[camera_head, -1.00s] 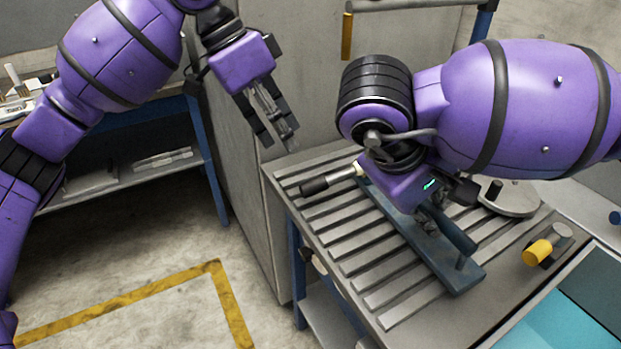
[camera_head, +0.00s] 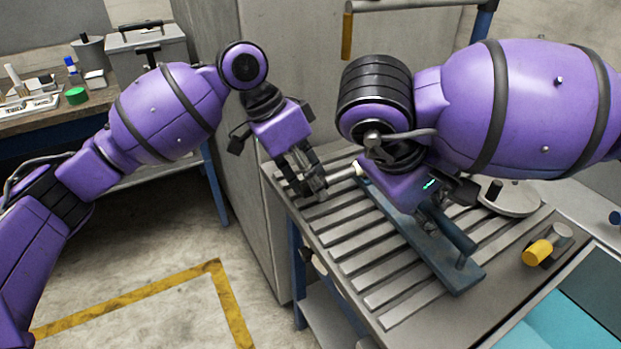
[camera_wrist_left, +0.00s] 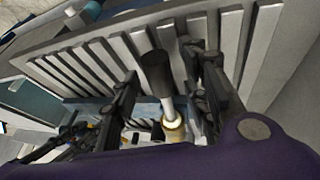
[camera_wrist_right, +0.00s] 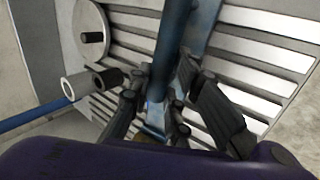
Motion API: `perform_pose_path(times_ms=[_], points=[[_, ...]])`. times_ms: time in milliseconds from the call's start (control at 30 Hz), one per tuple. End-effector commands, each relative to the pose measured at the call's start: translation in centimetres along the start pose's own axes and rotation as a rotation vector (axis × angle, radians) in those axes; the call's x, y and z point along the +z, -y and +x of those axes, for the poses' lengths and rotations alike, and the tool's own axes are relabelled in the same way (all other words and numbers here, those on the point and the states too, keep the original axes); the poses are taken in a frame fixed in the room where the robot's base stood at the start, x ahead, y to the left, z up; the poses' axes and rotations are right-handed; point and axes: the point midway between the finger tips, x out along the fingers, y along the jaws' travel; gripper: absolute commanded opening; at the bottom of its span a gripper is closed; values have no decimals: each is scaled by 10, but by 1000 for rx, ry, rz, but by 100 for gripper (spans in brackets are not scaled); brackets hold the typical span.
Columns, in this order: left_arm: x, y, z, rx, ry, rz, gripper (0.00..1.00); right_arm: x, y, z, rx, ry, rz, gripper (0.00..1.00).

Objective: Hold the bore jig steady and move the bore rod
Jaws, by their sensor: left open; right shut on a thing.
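The bore jig (camera_head: 460,279) is a long blue bar on the slatted table, with a raised blue tube (camera_wrist_right: 175,30). My right gripper (camera_head: 430,218) is shut on the tube; its fingers also show in the right wrist view (camera_wrist_right: 162,92). The bore rod has a black handle (camera_wrist_left: 156,72), a pale shaft and a brass-coloured collar (camera_wrist_left: 173,130). In the head view only its pale part (camera_head: 359,168) shows by the jig's far end. My left gripper (camera_head: 312,188) is open over the handle, its fingers on either side of the rod in the left wrist view.
The slatted metal table (camera_head: 335,246) has free room left of the jig. A round grey plate (camera_head: 515,201) with a black knob and a yellow-ended cylinder (camera_head: 538,252) are on the right. A tall grey cabinet (camera_head: 245,150) stands behind. A bench at the left holds several small items.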

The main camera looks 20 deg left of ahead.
Motion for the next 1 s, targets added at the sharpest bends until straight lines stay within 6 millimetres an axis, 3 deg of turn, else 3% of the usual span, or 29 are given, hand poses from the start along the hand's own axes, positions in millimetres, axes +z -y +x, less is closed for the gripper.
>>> perform_pose_path(times_ms=[67,400,667,900,1000], points=[[0,0,0,0,0,0,42,-1,-1,-1,2,-2,2,0],[0,0,-1,0,0,0,0,0,-1,-1,2,-2,2,0],[-1,0,0,0,0,0,0,0,-1,-1,2,-2,2,0],[-31,0,7,0,-3,-1,0,-1,-1,-2,1,-3,0,0],[-34,1,8,-1,-1,-3,0,-1,0,-2,0,-4,-1,0]])
